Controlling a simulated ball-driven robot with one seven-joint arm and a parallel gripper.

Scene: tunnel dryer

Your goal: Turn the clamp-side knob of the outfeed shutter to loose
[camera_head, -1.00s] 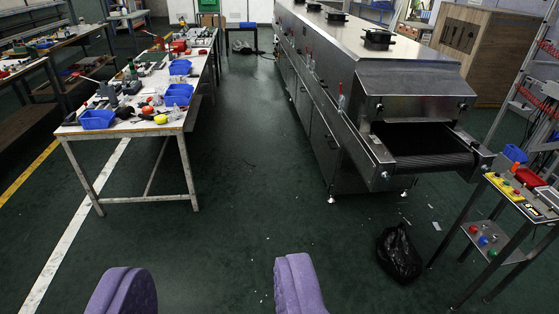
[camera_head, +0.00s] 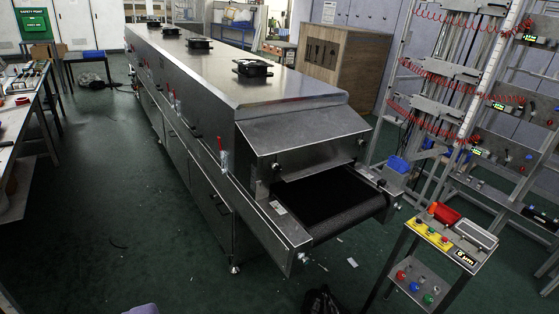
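The outfeed shutter (camera_head: 305,138) is the sloped metal hood at the near end of the long steel dryer (camera_head: 215,75). A small dark knob (camera_head: 276,167) sits at the left of its front face, and another knob (camera_head: 361,141) at the right. A red-handled clamp (camera_head: 221,151) stands on the dryer's left side, nearer the left knob. The knobs are too small to read their setting.
The dark conveyor belt (camera_head: 325,202) juts out below the shutter. A small control stand (camera_head: 440,245) is at the right, before a metal rack. A black bag (camera_head: 322,302) lies on the floor near the dryer.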

